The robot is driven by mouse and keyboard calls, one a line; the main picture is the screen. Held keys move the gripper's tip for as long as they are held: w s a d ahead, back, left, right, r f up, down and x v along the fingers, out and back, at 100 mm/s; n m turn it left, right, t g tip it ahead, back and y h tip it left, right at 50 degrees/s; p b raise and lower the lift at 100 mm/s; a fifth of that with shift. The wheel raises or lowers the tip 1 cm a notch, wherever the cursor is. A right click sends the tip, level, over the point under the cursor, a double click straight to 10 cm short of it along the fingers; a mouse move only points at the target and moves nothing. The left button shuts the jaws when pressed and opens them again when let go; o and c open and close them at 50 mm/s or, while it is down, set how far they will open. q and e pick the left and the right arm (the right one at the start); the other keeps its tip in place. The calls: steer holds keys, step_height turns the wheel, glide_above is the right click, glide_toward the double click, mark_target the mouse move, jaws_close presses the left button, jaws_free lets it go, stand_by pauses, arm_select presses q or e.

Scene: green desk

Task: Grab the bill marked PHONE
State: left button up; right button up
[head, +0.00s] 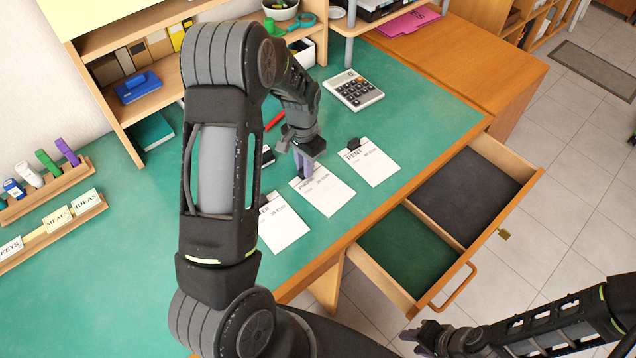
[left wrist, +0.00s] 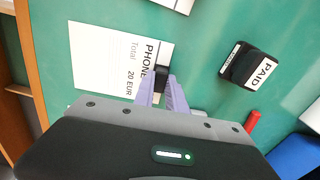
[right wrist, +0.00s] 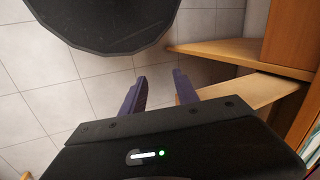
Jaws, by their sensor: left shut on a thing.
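The white bill marked PHONE (head: 327,192) lies on the green desk between two other bills. In the left wrist view the bill (left wrist: 100,62) shows its word PHONE and 20 EUR. A small black piece (left wrist: 161,78) sits at its top edge. My left gripper (head: 302,172) is at that edge, with its purple fingers (left wrist: 168,90) shut on the black piece of the bill. My right gripper (head: 425,335) is off the desk at the lower right, empty, with its fingers (right wrist: 158,82) apart.
The RENT bill (head: 372,163) lies to the right, and another bill (head: 282,224), partly hidden by my arm, to the left. A black PAID stamp (left wrist: 252,68) stands nearby. A calculator (head: 354,90) is behind. The two-part drawer (head: 437,220) is open at the front.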

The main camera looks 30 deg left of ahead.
arm_select(q)
jaws_close()
steer(key=shift+r, duration=0.1)
step_height(320, 180, up, 10)
steer(key=b, duration=0.1)
stand_by(0.5)
stand_by(0.4)
